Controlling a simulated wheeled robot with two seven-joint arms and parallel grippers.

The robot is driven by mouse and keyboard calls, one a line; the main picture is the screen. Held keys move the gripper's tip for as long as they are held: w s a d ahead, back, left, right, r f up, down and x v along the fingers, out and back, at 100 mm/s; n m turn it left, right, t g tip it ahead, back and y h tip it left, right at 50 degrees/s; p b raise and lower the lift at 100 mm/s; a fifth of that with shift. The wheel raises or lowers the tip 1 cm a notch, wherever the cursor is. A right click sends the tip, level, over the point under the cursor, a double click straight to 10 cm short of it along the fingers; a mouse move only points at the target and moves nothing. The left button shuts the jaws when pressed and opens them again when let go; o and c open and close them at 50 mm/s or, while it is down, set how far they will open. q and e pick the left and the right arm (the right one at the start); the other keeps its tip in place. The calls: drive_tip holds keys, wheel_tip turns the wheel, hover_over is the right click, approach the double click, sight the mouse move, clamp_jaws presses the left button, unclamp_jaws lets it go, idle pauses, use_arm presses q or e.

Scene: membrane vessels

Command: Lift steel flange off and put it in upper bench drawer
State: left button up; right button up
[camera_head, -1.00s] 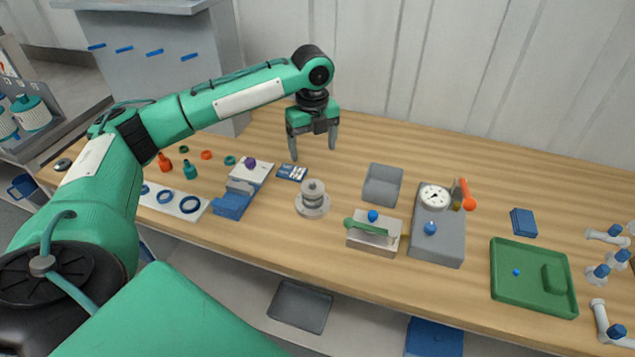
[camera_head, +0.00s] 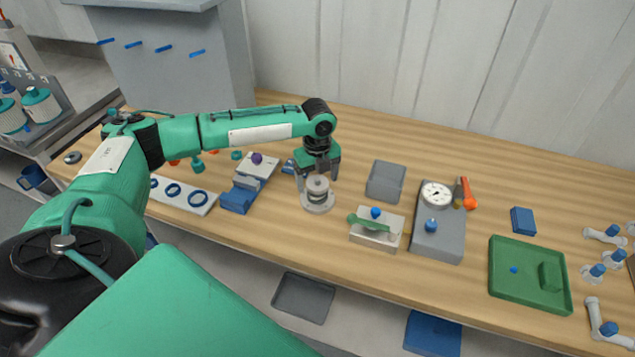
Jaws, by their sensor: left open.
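The steel flange (camera_head: 318,199) is a grey, round, stepped piece with a wide base, standing on the wooden bench (camera_head: 420,160) left of the centre clamp block. My left gripper (camera_head: 318,182) points down over it, its jaws open, one finger at each side of the flange's upper part. I cannot tell whether the fingers touch it. Below the bench front a grey open tray or drawer (camera_head: 303,297) and a blue one (camera_head: 432,333) show; I cannot tell which is the upper bench drawer. My right gripper is not in view.
A white and blue fixture (camera_head: 240,195) stands close left of the flange. Bench is clear behind the flange.

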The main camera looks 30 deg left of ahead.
use_arm(q)
drive_tip(key=c, duration=1.2)
drive_tip(key=shift+r, duration=0.1)
drive_tip(key=shift+c, duration=0.2)
drive_tip(key=shift+r, duration=0.5)
wheel_tip(320, 180, up, 22)
drive_tip(key=p, duration=0.2)
